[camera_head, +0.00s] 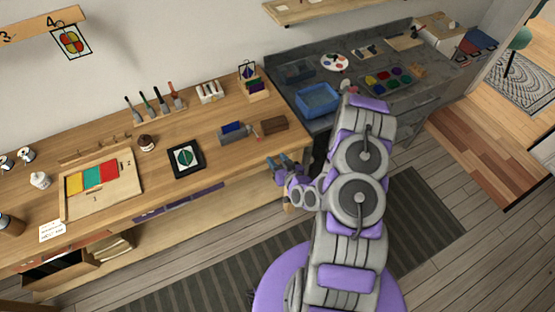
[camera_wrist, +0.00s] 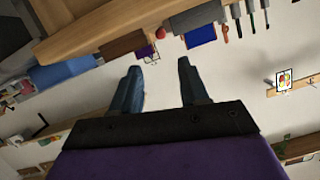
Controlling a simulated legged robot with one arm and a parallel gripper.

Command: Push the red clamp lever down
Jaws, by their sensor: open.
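A grey clamp (camera_head: 232,137) with a blue piece (camera_head: 231,127) in it stands on the wooden bench. Its small red lever (camera_head: 256,129) is at its right side, beside a brown block (camera_head: 274,125). In the wrist view, which is upside down, the red lever end (camera_wrist: 168,24) shows beside the grey clamp (camera_wrist: 196,18) and blue piece (camera_wrist: 201,37). The lever's exact angle is too small to tell. My gripper (camera_head: 280,163) is open and empty near the bench's front edge, apart from the lever. Both fingers (camera_wrist: 159,72) show in the wrist view.
A framed leaf picture (camera_head: 186,159) and a board with coloured panels (camera_head: 100,185) lie on the bench (camera_head: 205,186) to the left. A blue tray (camera_head: 318,100) sits on the grey counter to the right. Bench space in front of the clamp is clear.

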